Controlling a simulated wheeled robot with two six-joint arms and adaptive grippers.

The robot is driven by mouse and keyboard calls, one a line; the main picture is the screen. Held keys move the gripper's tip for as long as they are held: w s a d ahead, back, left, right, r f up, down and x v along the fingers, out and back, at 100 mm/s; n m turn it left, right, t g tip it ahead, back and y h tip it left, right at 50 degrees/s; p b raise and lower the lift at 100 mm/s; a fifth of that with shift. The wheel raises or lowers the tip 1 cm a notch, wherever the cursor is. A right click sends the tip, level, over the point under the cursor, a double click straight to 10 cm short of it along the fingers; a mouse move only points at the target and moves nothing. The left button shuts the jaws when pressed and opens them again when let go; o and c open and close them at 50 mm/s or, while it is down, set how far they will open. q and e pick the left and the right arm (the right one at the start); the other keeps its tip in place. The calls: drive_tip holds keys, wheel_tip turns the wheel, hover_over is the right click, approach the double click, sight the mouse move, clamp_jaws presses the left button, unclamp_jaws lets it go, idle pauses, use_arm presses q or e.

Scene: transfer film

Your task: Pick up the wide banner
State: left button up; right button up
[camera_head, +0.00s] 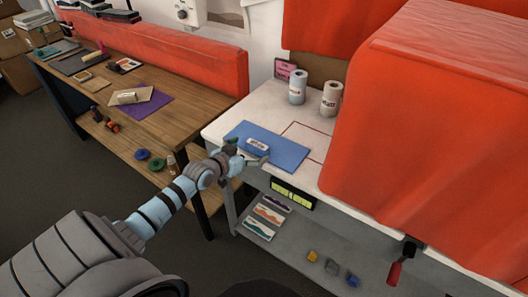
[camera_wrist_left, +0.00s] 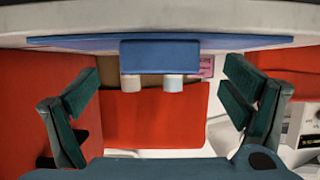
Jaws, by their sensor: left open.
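A small light-blue block with a white label (camera_head: 258,143) lies on a flat blue mat (camera_head: 280,150) on the white table. The label is too small to read, and I cannot tell which thing is the wide banner. My left gripper (camera_head: 246,156) is open at the mat's near left edge, close to the block. In the left wrist view, the blue block (camera_wrist_left: 160,57) is centred ahead of the open dark green fingers (camera_wrist_left: 157,100), apart from both. Nothing is held. My right gripper is not in view.
Two labelled white rolls (camera_head: 297,87) (camera_head: 331,99) stand behind the mat. A large red covered form (camera_head: 430,130) fills the right. A wooden bench (camera_head: 140,80) with small items stands left. A lower shelf (camera_head: 330,255) holds small blocks. A red-handled tool (camera_head: 395,273) hangs at the table's front.

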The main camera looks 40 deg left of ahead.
sight(257, 144)
use_arm(q)
drive_tip(key=b+x, duration=0.1)
drive_tip(key=x, duration=0.1)
drive_tip(key=r+x, duration=0.1)
drive_tip(key=x, duration=0.1)
drive_tip(key=shift+w+d+f+b, duration=0.1)
drive_tip(key=shift+w+f+b, duration=0.05)
drive_tip(key=shift+w+b, duration=0.25)
drive_tip(key=shift+c, duration=0.5)
drive_tip(key=c, duration=1.2)
